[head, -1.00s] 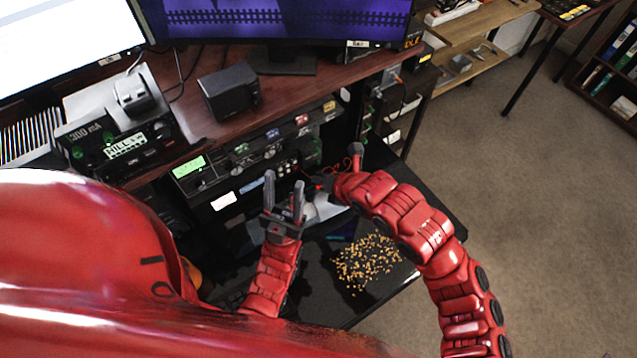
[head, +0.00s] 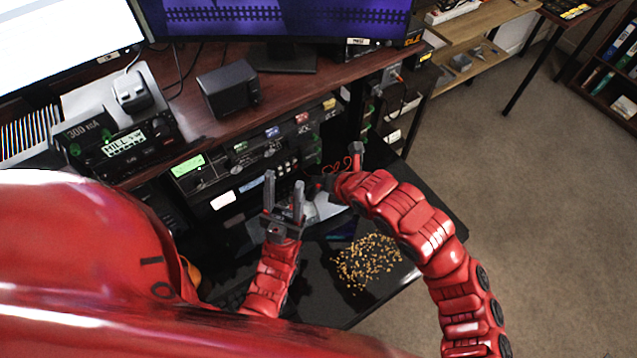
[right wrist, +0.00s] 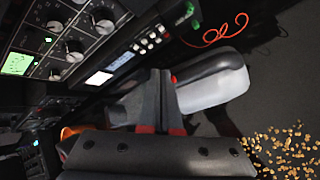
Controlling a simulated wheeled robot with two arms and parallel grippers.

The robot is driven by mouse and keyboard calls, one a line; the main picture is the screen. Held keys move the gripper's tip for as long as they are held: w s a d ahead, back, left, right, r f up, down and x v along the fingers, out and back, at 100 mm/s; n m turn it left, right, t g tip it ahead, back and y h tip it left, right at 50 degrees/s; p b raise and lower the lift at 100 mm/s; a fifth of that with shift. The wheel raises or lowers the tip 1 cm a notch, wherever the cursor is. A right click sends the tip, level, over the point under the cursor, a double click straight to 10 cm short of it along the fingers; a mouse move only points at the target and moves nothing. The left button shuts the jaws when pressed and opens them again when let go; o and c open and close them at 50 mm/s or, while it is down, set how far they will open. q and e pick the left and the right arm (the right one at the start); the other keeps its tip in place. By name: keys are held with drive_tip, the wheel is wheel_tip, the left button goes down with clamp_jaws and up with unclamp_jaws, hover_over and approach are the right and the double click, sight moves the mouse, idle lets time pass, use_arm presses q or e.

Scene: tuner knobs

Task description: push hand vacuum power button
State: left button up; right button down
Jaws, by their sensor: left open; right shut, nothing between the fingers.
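The hand vacuum (right wrist: 212,82), pale with a dark upper part, lies right of my right fingers in the right wrist view. In the head view its pale body (head: 325,208) shows partly between my two grippers. A small red spot shows at its left end in the wrist view; I cannot tell if it is the power button. My right gripper (right wrist: 160,78) is shut and empty, close beside the vacuum; I cannot tell whether they touch. My left gripper (head: 284,192) is open and empty, fingers upward, left of the vacuum.
A radio panel with knobs (right wrist: 75,50) and a wooden desk (head: 190,110) stand behind the grippers. A loose orange wire (right wrist: 222,30) lies near the vacuum. Crumb-like bits (head: 365,262) are scattered on the black lower surface (head: 310,290). Open carpet lies at right.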

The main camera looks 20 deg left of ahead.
drive_tip(key=shift+f+b, duration=0.3)
drive_tip(key=shift+f, duration=0.1)
idle(0.5)
drive_tip(key=shift+r+b, duration=0.4)
drive_tip(key=shift+r, duration=0.2)
wheel_tip(320, 180, up, 6)
drive_tip(key=p, duration=0.1)
drive_tip(key=shift+p, duration=0.35)
idle(0.7)
